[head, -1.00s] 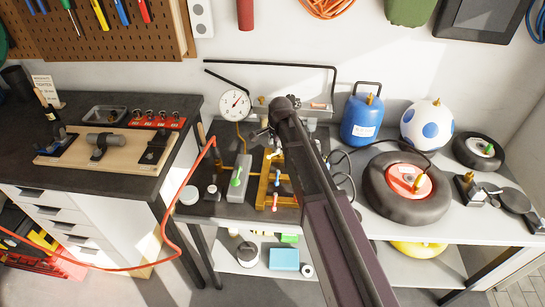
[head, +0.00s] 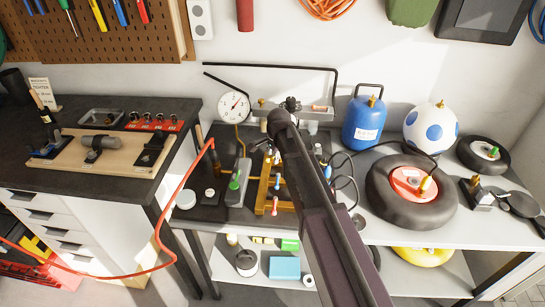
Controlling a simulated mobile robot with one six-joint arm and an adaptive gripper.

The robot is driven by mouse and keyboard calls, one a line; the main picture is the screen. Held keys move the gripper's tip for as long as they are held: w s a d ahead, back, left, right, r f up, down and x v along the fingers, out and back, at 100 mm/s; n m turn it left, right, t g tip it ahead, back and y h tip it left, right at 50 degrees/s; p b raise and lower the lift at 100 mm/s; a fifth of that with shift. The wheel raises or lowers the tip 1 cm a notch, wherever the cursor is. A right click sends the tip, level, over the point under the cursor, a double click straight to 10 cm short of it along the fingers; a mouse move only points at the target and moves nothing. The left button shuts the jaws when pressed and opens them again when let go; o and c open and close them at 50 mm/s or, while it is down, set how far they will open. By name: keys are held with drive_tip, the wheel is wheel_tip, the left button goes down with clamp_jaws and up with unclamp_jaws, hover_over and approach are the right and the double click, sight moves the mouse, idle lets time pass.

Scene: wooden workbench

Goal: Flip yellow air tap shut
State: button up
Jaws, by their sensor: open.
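A yellow-orange tap frame (head: 262,197) sits on the dark mat in the middle of the bench. Small coloured levers show on it, a blue one (head: 278,183) and a pink-red one (head: 274,211). I cannot make out a separate yellow tap lever; part of the frame is behind my arm. My gripper (head: 262,146) is small in the head view, at the far end of the frame beside my arm's dark joint, partly hidden. It appears open and empty. I cannot tell whether it touches a tap.
A grey block with a green lever (head: 235,181) stands left of the frame. A pressure gauge (head: 233,107) and black pipe are behind. A blue tank (head: 364,122) and a tyre (head: 411,192) are to the right. A red hose (head: 182,205) hangs left.

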clamp_jaws()
drive_tip(key=shift+s+d+n, duration=0.1)
drive_tip(key=shift+n, duration=0.2)
drive_tip(key=n, duration=0.2)
drive_tip(key=d+n, duration=0.1)
drive_tip(key=n, duration=0.1)
drive_tip(key=shift+s+g+y, duration=0.3)
drive_tip(key=shift+s+y, duration=0.1)
drive_tip(key=n, duration=0.2)
drive_tip(key=d+n, duration=0.1)
drive_tip(key=n, duration=0.1)
drive_tip(key=d+n+g, duration=0.1)
drive_tip(key=n, duration=0.1)
drive_tip(key=shift+s, duration=0.2)
unclamp_jaws()
